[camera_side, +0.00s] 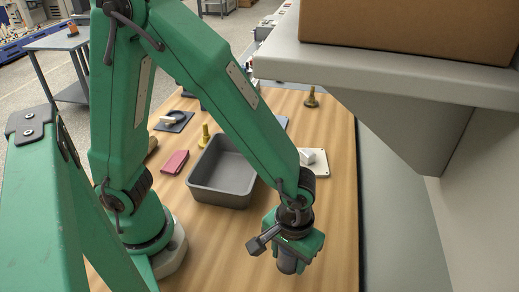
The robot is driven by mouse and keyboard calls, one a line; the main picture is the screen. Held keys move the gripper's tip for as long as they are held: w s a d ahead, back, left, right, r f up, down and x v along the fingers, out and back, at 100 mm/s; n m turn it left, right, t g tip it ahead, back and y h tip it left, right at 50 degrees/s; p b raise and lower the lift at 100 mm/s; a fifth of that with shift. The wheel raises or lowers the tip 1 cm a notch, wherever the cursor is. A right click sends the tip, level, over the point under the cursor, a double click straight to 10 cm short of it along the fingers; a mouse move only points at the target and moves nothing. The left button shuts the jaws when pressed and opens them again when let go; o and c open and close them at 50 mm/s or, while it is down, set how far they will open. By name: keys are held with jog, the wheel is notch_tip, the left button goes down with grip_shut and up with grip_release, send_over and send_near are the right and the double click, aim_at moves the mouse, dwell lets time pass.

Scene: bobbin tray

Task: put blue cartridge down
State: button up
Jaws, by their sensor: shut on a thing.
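My gripper (288,262) is low over the front right part of the wooden table, pointing down. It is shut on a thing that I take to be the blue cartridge. The green gripper body hides most of what is held, and no clear blue surface shows there. A dark grey rounded end shows below the green body. I cannot tell whether the held thing touches the table. The grey tray (222,192) stands behind and to the left of my gripper, and its visible floor is empty.
A white plate with a white block (308,157) lies behind my gripper. A red block (175,162), a yellow peg (205,137) and a dark square pad (174,121) are left. A brass piece (311,97) stands far back. A grey shelf (400,78) with a cardboard box (410,28) overhangs right.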

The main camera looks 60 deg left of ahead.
aim_at(288, 266)
jog(key=shift+f, duration=0.1)
jog(key=shift+f, duration=1.7)
jog(key=shift+f, duration=0.15)
jog(key=o, duration=1.1)
jog(key=shift+s+a+r, duration=0.1)
jog(key=shift+r, duration=3.75)
